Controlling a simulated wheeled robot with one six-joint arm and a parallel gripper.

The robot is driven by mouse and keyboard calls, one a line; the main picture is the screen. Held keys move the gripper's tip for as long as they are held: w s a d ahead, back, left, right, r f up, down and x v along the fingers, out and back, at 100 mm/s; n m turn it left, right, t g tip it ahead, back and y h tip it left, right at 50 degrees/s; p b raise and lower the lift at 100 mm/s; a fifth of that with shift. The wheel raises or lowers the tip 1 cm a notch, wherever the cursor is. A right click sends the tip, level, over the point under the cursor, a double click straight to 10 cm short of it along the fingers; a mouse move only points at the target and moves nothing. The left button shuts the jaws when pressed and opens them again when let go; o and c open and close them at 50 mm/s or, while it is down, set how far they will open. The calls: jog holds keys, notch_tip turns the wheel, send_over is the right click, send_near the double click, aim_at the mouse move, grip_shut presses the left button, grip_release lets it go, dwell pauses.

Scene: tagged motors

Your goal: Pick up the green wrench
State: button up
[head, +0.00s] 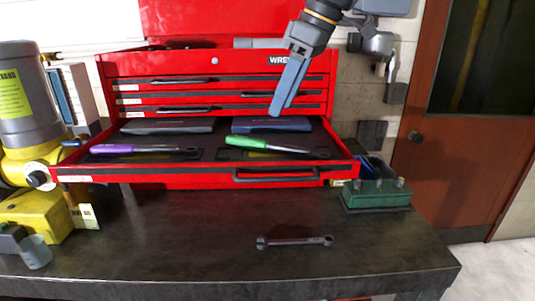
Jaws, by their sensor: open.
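The green wrench (260,145) has a bright green handle and a dark metal end pointing right. It lies in the right part of the open top-level tray of the red drawer (205,181), at the bottom of the red tool chest (216,68). My gripper (281,108) comes down from the upper right and is above and behind the wrench in the picture, apart from it. It is seen side-on, so one finger mostly covers the other; it is open with nothing held.
A purple-handled tool (120,148) lies left in the same drawer, with dark cases behind. A green block (376,195) stands right, yellow-grey equipment (25,110) left. The bench front is mostly clear.

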aim_at(269, 143)
jog(key=shift+w+f+b, duration=0.35)
jog(key=shift+f+b, duration=0.1)
jog(key=shift+f, duration=0.2)
jog(key=shift+w+f+b, duration=0.3)
jog(key=shift+f+b, duration=0.15)
jog(key=shift+f, duration=0.15)
jog(key=shift+s+p+x, duration=0.15)
jog(key=shift+p+x, duration=0.45)
jog(key=shift+x, duration=1.3)
jog(key=shift+s+p+x, duration=0.2)
jog(key=shift+p+x, duration=0.35)
jog(key=shift+x, duration=1.35)
jog(key=shift+d+f, duration=0.1)
grip_shut()
